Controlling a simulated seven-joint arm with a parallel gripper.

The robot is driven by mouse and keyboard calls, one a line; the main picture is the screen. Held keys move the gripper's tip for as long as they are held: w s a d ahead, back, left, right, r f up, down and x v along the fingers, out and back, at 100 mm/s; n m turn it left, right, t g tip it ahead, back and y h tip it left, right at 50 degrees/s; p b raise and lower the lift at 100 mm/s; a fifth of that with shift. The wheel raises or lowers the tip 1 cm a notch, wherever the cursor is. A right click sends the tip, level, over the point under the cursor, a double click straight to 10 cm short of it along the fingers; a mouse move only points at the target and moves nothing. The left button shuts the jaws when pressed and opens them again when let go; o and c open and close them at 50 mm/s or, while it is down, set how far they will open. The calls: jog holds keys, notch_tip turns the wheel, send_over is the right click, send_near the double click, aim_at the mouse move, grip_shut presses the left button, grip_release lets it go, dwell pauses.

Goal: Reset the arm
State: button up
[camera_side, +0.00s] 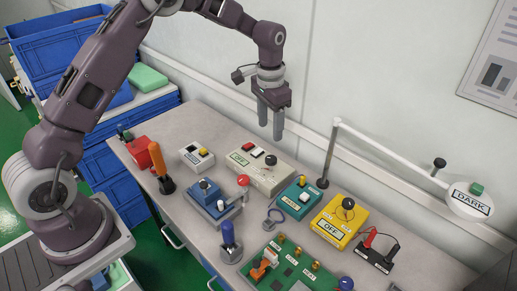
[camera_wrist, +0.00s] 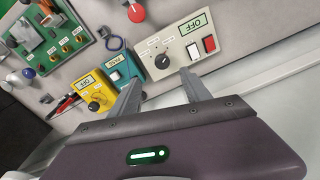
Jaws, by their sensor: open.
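My gripper (camera_side: 271,118) hangs in the air above the back of the grey workbench (camera_side: 215,120), pointing down. Its fingers are apart, with nothing between them. In the wrist view the open gripper (camera_wrist: 160,92) shows both fingertips near the beige tester (camera_wrist: 168,60), which reads OFF. That beige box (camera_side: 265,178) stands on the bench below the gripper, with a red and a white switch on top. The gripper touches nothing that I can see.
A yellow tester (camera_side: 335,222) reading OFF, a teal tester (camera_side: 297,195), a blue device (camera_side: 208,200) and a green circuit board (camera_side: 275,268) crowd the bench. A white lamp arm (camera_side: 385,150) with a DARK label reaches over the right side. Blue crates (camera_side: 45,45) are stacked at left.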

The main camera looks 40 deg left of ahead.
jog(key=s+d+r+n+t, duration=0.1)
jog(key=s+d+r+t, duration=0.1)
jog(key=s+r, duration=1.3)
jog(key=s+r+n+t, duration=0.1)
jog(key=s+r+t, duration=0.1)
jog(key=s, duration=1.7)
jog(key=shift+s+d+r+n+t, duration=0.3)
jog(key=shift+d+r+n+t, duration=0.1)
jog(key=shift+t, duration=0.2)
